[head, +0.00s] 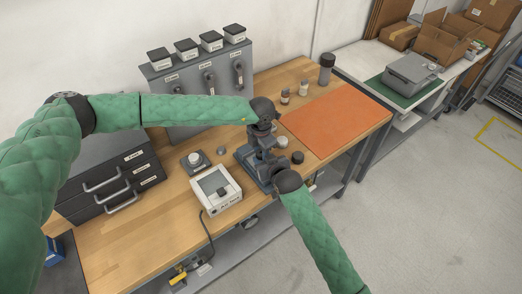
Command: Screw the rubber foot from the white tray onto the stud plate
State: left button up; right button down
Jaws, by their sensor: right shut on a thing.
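My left gripper (265,142) points down over the middle of the bench, above a grey metal fixture (243,157). Whether it is open or shut is too small to tell. My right gripper (268,165) reaches in from the front right beside the same fixture, close below the left one. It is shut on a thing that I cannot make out. A white box-like unit (228,200) with a dark patch on top and a label stands left of the grippers. I cannot single out the rubber foot or the stud plate; the grippers cover part of the fixture.
Dark round pieces (297,157) lie right of the grippers. A grey block with a white knob (195,159) stands to the left. Behind are a grey cabinet (180,94) with several jars and a dark drawer unit (90,205). The orange mat (335,120) is clear.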

pick_arm(q)
jog(key=c, duration=0.5)
jog(key=m, duration=0.6)
jog(key=shift+m, duration=0.3)
jog(key=o, duration=1.1)
jog(key=shift+a+r, duration=0.1)
jog(key=shift+r, duration=2.1)
jog(key=shift+c, duration=0.4)
